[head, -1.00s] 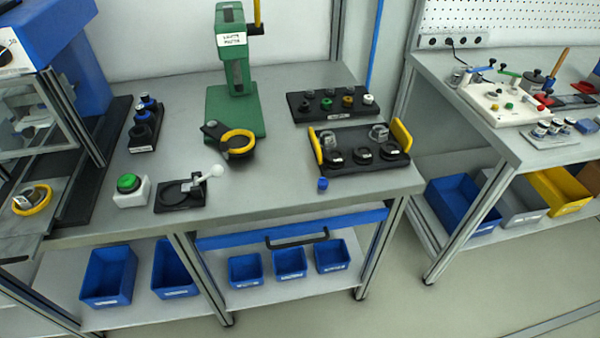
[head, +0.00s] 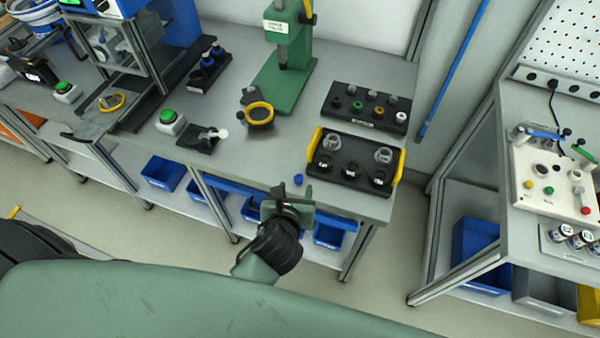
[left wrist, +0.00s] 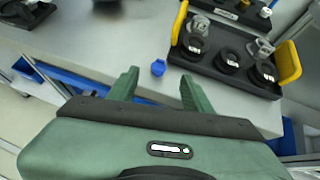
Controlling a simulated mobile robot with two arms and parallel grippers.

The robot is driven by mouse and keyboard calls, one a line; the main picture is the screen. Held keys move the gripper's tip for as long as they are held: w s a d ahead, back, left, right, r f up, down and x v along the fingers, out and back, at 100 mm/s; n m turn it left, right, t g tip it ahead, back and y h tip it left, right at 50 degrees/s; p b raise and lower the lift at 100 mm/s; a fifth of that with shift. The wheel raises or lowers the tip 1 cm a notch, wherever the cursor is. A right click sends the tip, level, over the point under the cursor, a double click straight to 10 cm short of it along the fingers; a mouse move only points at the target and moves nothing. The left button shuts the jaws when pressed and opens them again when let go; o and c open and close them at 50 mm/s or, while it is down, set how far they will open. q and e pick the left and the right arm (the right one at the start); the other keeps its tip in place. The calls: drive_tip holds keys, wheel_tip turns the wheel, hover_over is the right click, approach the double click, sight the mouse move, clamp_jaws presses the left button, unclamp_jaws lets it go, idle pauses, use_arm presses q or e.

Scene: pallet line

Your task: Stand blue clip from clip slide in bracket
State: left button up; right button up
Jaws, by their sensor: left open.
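A small blue piece (head: 298,179) lies alone on the grey bench near its front edge; it is too small to tell if it is the blue clip. My left gripper (head: 295,191) is open and empty at the bench's front edge, just in front of this piece. In the left wrist view the blue piece (left wrist: 158,68) shows between and beyond the two green fingertips (left wrist: 157,78), not held. I cannot pick out the clip slide or the bracket for sure. My right gripper is not in view.
A black tray (head: 340,187) with yellow handles stands right of the blue piece, with a black rack (head: 340,122) behind it. A green press (head: 284,90), yellow-ringed fixture (head: 260,112) and green button (head: 168,117) stand to the left. A second bench (head: 510,235) is across a gap.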

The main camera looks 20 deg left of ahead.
sight(299, 177)
use_arm(q)
drive_tip(key=x, duration=0.7)
drive_tip(key=shift+f+p, duration=0.1)
drive_tip(key=shift+p, duration=0.3)
drive_tip(key=shift+w+f, duration=0.2)
clamp_jaws()
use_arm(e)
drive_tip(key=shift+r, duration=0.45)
